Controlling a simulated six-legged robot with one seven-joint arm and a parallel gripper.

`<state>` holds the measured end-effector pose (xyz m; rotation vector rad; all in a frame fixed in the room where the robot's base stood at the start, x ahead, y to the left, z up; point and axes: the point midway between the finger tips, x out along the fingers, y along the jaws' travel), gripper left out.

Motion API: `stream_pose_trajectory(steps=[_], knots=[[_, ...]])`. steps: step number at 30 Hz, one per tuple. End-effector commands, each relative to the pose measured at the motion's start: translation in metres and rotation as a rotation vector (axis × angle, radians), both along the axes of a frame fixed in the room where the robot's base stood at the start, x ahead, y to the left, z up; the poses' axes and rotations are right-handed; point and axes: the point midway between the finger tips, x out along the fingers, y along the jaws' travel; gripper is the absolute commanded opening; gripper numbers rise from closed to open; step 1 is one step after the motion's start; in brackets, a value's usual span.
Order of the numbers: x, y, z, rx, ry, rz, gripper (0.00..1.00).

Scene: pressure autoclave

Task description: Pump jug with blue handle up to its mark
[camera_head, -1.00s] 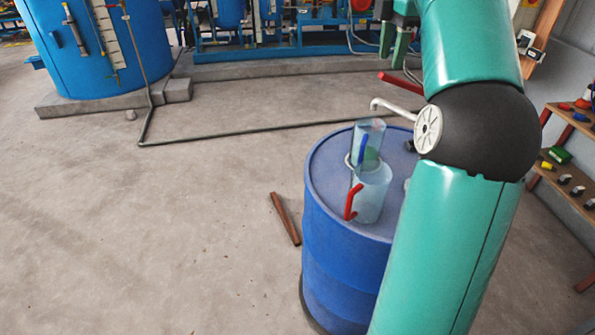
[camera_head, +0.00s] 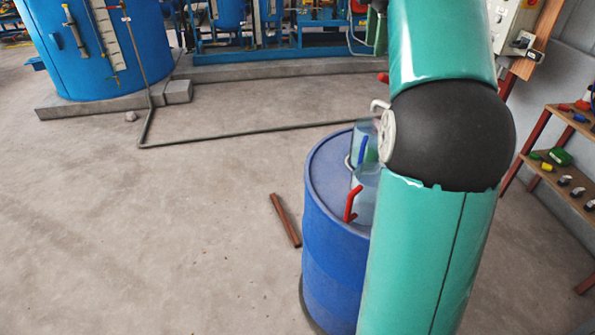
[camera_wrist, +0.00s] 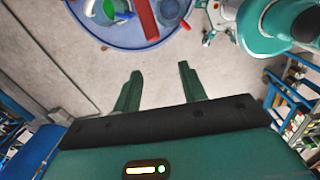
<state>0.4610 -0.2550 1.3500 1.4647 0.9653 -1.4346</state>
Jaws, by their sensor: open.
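A clear jug with a blue handle (camera_head: 363,149) stands on the blue drum (camera_head: 318,178) in the head view, partly hidden by my arm. A jug with a red handle (camera_head: 351,204) stands in front of it, also partly covered. A pale curved spout (camera_head: 379,104) shows behind. In the wrist view the drum top (camera_wrist: 132,40) is at the top, with a blue handle (camera_wrist: 123,15) and a red bar (camera_wrist: 145,18) above it. My gripper (camera_wrist: 160,69) is open and empty, below the drum's edge in that picture. The jug's mark and liquid level cannot be made out.
A brown bar (camera_head: 285,219) lies on the floor left of the drum. A pipe (camera_head: 240,134) runs along the floor behind. Shelves (camera_head: 565,150) stand at the right. The floor at left is clear.

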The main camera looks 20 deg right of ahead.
Motion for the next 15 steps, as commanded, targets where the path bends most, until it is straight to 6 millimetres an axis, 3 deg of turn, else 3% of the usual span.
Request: stream_pose_trajectory(steps=[15], knots=[[-0.016, 0.083, -0.024, -0.015, -0.115, -0.284, 0.42]])
